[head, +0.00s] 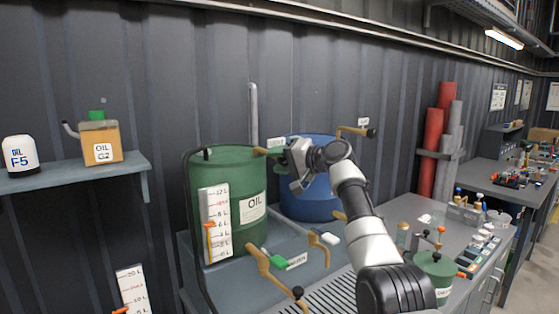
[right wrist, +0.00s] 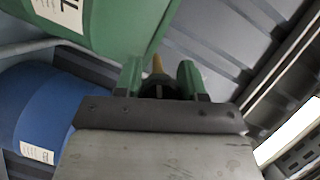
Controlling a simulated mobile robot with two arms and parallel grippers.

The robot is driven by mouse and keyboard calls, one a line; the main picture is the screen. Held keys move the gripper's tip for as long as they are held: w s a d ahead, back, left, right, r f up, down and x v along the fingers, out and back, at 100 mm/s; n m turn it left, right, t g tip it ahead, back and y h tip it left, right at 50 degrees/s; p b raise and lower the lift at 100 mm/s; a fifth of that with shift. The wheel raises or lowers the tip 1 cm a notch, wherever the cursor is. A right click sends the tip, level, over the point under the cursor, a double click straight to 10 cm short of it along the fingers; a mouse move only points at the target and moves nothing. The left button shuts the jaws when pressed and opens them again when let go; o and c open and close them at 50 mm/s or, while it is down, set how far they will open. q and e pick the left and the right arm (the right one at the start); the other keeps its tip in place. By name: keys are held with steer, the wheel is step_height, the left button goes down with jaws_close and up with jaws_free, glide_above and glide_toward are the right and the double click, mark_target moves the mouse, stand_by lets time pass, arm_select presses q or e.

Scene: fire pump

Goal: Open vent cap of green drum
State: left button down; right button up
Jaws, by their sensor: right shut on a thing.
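The green drum (head: 228,190) stands upright at the centre left, with an OIL label and a level scale on its front. A tan vent lever (head: 261,151) shows at the right of its top rim. My right gripper (head: 276,152) reaches it from the right. In the right wrist view the green fingers (right wrist: 160,82) are shut on the dark end of the tan lever (right wrist: 158,64), beside the drum (right wrist: 120,25). Most of the lever and the cap are hidden by the gripper and drum, so how far the cap is open cannot be told. My left gripper is not in view.
A blue drum (head: 312,204) stands close behind my right arm, with its own tan lever (head: 356,131) above. Tan taps (head: 262,264) stick out in front of the drums. A wall shelf (head: 70,176) is at left; a small green can (head: 436,268) stands at right.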

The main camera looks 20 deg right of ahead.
steer(key=shift+f, duration=0.1)
steer(key=o, duration=0.9)
steer(key=shift+o, duration=0.2)
steer(key=b+v, duration=0.5)
steer(key=v, duration=0.6)
steer(key=shift+w, duration=0.1)
